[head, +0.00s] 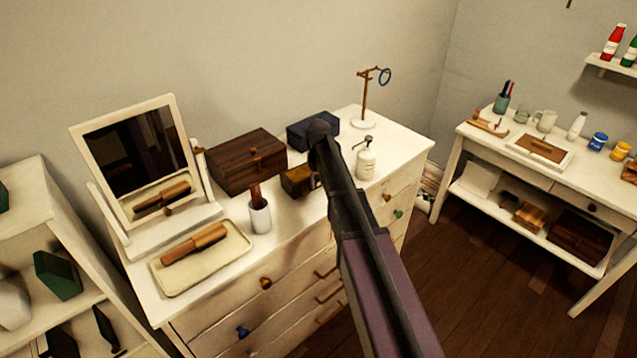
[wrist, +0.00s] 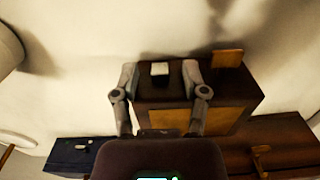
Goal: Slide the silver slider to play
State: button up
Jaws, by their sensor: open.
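The small brown box (head: 297,181) stands on the dresser, partly hidden by my arm in the head view. In the wrist view this box (wrist: 175,120) has a dark body and a lighter wooden panel. A small pale silver block, which looks like the slider (wrist: 160,69), sits on a dark piece at its far side. My gripper (wrist: 160,76) is open, with one finger on each side of the block and a visible gap to both. Whether the fingertips are level with it, I cannot tell. A wooden tab (wrist: 228,59) stands out right of the block.
A large brown chest (head: 245,160) and a dark blue box (head: 298,136) are close behind the small box. A white cup (head: 260,216) stands to its left and a pump bottle (head: 366,162) to its right. The mirror (head: 140,150) and tray (head: 225,262) are further left.

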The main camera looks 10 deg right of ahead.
grip_shut()
jog(key=shift+w+d, duration=0.25)
jog(key=shift+d, duration=0.25)
grip_release()
jog(key=shift+s+a, duration=0.1)
jog(key=shift+a, duration=0.05)
